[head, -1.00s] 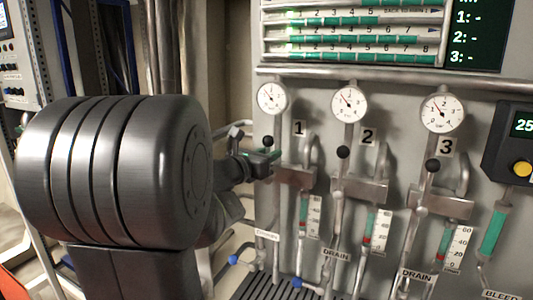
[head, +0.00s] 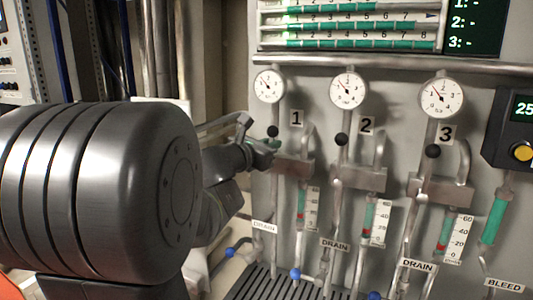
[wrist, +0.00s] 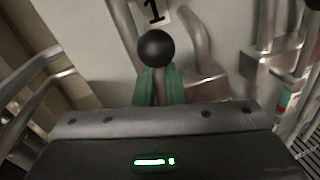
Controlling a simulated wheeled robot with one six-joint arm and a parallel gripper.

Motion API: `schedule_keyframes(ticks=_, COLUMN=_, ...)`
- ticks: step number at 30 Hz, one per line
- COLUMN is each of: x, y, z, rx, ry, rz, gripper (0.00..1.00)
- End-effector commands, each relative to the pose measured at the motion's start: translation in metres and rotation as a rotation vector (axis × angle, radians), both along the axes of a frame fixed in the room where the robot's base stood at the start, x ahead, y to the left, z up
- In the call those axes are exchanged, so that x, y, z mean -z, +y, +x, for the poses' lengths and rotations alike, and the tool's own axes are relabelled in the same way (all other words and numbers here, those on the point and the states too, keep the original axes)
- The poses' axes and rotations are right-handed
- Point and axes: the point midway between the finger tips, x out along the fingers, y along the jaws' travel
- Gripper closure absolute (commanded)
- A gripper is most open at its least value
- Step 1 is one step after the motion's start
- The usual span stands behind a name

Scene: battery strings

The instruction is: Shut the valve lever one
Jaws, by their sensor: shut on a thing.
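Valve lever one has a black ball knob (head: 273,131) and stands upright below the gauge beside the "1" label. The knob also shows large in the wrist view (wrist: 155,48). My gripper (head: 266,146) is at the lever from the left, just below the knob. In the wrist view, the green fingers of my gripper (wrist: 157,86) are on both sides of the lever stem, shut on it under the knob. The lower stem is hidden behind the gripper body.
Lever two (head: 341,139) and lever three (head: 433,151) stand to the right, both knobs up. A pipe loop beside the "1" label and a metal block (head: 294,167) are close right of my gripper. Drain lines with blue handles (head: 295,273) are below.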

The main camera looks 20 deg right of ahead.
Motion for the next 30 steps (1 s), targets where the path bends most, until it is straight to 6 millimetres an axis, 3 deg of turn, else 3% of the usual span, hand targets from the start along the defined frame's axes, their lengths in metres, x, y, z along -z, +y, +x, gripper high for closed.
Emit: schedule_keyframes(ticks=30, x=0.049, y=-0.035, z=-0.042, rx=0.000, ry=-0.732, rz=0.623, gripper=1.00)
